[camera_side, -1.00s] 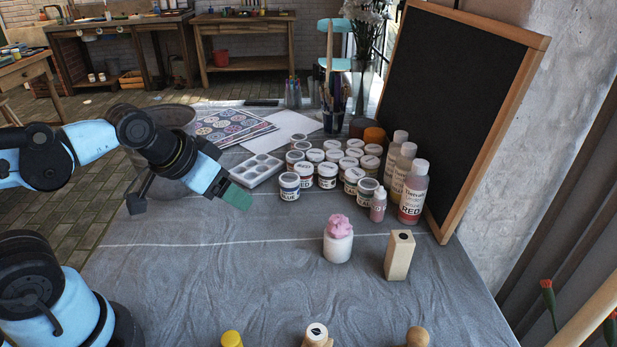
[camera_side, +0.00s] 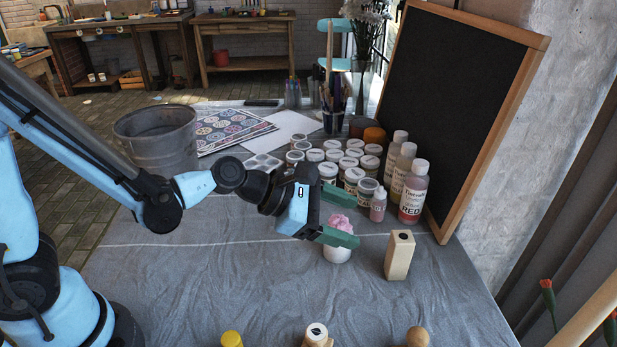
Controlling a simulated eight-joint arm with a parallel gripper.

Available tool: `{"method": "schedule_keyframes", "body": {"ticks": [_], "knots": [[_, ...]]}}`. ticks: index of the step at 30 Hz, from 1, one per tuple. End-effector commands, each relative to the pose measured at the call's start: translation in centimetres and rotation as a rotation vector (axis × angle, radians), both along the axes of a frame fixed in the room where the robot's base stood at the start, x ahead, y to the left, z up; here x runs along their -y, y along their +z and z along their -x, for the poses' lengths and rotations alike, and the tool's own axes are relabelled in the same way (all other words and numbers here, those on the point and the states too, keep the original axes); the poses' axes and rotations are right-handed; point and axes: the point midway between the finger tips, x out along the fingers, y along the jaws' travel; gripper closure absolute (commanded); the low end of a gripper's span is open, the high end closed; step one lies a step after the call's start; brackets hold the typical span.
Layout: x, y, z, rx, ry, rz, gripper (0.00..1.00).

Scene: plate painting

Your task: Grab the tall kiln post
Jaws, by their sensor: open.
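The tall kiln post appears to be the pale tan upright block (camera_side: 399,257) with a dark mark on its top, standing on the grey cloth right of centre. My gripper (camera_side: 344,216) is open and empty, with its two green fingers pointing right, to the left of the block and higher in the picture. The fingers are apart from the block. One finger passes in front of a white jar (camera_side: 337,256) with a pink lump (camera_side: 342,222) on top, partly hiding it.
Several paint jars (camera_side: 332,155) and tall bottles (camera_side: 411,195) stand behind. A framed blackboard (camera_side: 450,100) leans at the right. A metal bucket (camera_side: 158,150) is at the left. A yellow-topped item (camera_side: 232,340) and wooden knobs (camera_side: 417,337) line the front edge. The cloth (camera_side: 230,275) at front left is clear.

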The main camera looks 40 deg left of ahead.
Motion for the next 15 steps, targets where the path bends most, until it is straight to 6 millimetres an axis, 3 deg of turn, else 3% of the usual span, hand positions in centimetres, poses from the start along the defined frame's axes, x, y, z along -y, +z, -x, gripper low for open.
{"method": "schedule_keyframes", "body": {"ticks": [6,15], "knots": [[1.6,-0.7,-0.3,-0.137,0.097,0.227,0.3],[3.5,-1.9,-2.1,-0.152,0.106,0.249,0.3]]}}
